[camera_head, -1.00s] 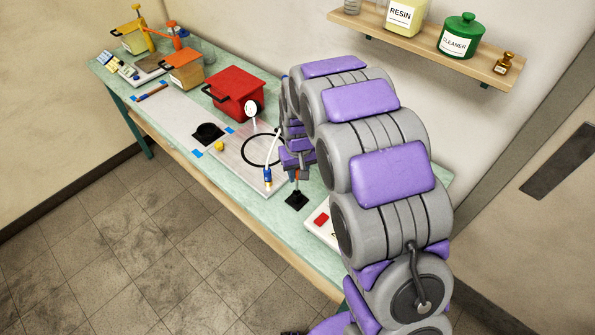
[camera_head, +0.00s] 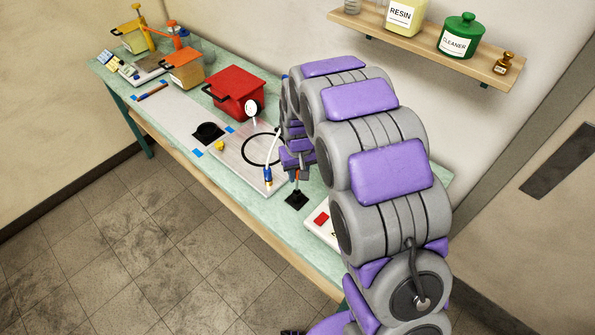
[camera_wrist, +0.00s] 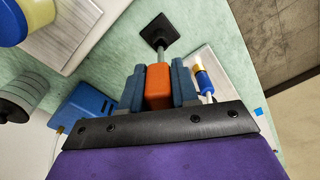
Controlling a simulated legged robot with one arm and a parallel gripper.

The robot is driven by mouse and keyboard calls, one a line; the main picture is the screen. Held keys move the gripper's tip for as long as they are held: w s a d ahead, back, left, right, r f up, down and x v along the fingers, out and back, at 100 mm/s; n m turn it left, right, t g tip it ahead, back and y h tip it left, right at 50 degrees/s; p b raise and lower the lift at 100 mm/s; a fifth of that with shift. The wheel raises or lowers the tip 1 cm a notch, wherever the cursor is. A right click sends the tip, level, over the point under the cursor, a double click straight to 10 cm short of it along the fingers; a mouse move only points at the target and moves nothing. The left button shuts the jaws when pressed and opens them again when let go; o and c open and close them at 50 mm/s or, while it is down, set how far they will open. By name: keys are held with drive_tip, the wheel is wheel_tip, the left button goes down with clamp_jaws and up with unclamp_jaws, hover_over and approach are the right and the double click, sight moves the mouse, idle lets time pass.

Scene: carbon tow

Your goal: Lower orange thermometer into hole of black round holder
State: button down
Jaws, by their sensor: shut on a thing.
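My gripper (camera_wrist: 158,90) is shut on the orange thermometer (camera_wrist: 158,84), whose block-like orange top sits between the two blue-grey fingers in the wrist view. A thin grey stem runs from it toward a black holder with a square base (camera_wrist: 158,31). In the head view my gripper (camera_head: 297,170) is directly above this holder (camera_head: 297,200) near the table's front edge, with a bit of orange showing between. The stem's tip meets the middle of the holder in the picture; I cannot tell whether it is in the hole.
A blue-tipped white tube (camera_head: 268,177) lies left of my gripper. A white box with a red patch (camera_head: 321,218) stands to the right. A shelf (camera_head: 430,48) hangs on the wall.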

drive_tip(key=shift+f+b, duration=0.35)
drive_tip(key=shift+f, duration=2.3)
drive_tip(key=c, duration=0.8)
unclamp_jaws()
drive_tip(key=r, duration=0.5)
drive_tip(key=r+p, duration=0.1)
drive_tip(key=r, duration=0.5)
drive_tip(key=r+p, duration=0.1)
drive_tip(key=r, duration=0.5)
drive_tip(key=shift+s+r, duration=0.15)
drive_tip(key=shift+s, duration=0.25)
